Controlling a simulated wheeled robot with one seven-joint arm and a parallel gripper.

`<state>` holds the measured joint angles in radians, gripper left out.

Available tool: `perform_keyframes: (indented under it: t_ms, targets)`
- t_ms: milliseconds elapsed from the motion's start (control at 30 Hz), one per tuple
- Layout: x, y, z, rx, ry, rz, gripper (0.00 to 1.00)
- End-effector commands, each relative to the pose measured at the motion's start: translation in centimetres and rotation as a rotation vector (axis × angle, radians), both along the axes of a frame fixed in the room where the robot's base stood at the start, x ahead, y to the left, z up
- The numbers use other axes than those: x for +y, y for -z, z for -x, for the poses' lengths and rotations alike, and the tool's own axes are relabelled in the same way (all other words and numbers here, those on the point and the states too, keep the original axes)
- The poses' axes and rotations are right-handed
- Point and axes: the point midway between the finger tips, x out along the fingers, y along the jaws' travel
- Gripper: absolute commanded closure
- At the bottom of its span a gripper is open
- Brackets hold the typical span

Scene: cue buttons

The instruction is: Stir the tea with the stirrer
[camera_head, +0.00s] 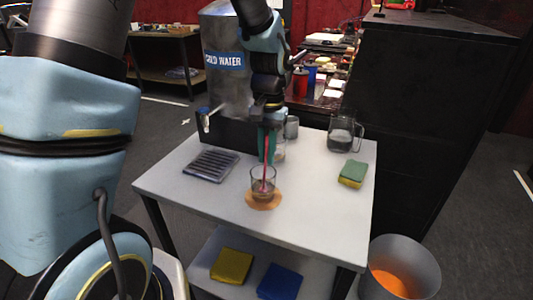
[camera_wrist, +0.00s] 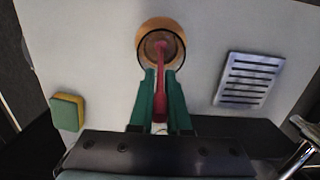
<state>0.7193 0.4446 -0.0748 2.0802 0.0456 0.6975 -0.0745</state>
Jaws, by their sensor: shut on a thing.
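A clear glass (camera_head: 263,184) with brownish liquid low in it stands on a round orange-brown coaster (camera_head: 262,202) near the middle of the white table. My gripper (camera_head: 267,147) is above the glass with its green fingers pointing down, shut on a red stirrer (camera_head: 265,172). The stirrer's lower end is inside the glass. In the wrist view the stirrer (camera_wrist: 160,99) runs between the green fingers (camera_wrist: 163,95) into the glass (camera_wrist: 160,50). Whether its tip touches the bottom cannot be told.
A slotted grey tray (camera_head: 211,165) lies left of the glass. A green-yellow sponge (camera_head: 352,173) and a glass jug (camera_head: 344,134) are at the right. A steel "COLD WATER" tank (camera_head: 222,75) stands behind. A bin (camera_head: 412,262) is on the floor. Yellow and blue cloths lie on the lower shelf.

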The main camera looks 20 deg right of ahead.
Motion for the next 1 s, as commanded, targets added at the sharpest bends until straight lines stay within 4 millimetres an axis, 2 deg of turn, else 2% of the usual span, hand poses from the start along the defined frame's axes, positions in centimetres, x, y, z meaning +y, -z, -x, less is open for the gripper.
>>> perform_keyframes:
  t_ms: [100,1000]
  targets:
    - [-0.1,-1.2,-0.1,0.0,0.0,0.0,1.0]
    - [-1.1,-7.8,-1.1,-0.001,0.0,0.001,1.0]
